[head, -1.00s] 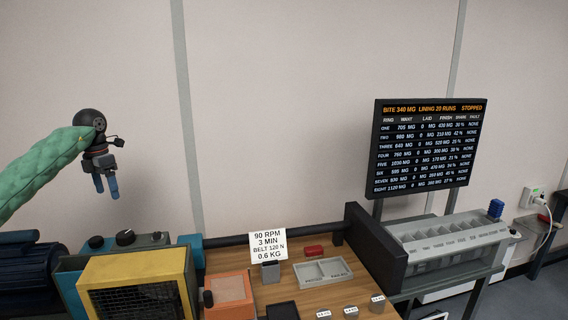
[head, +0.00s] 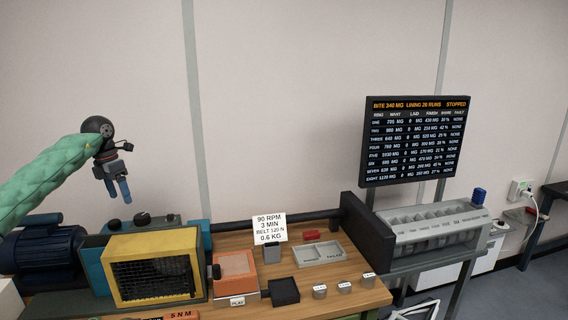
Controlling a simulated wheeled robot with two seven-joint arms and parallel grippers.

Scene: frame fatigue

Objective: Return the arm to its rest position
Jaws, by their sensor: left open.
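My left arm, in a green quilted sleeve, comes in from the left in the head view. My left gripper (head: 118,189) hangs from its dark wrist with blue fingertips pointing down. It is open, with nothing between the fingers. It is raised in front of the pale wall, above the blue and yellow machine (head: 152,267) in the picture, and appears apart from everything. My right gripper is out of view.
The wooden bench (head: 345,299) holds an orange box (head: 234,265), a sign (head: 269,228), a grey divided tray (head: 319,253) and several small labelled pots. A blue motor (head: 42,246) stands at left. A display board (head: 415,140) and a slotted rack (head: 432,231) stand at right.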

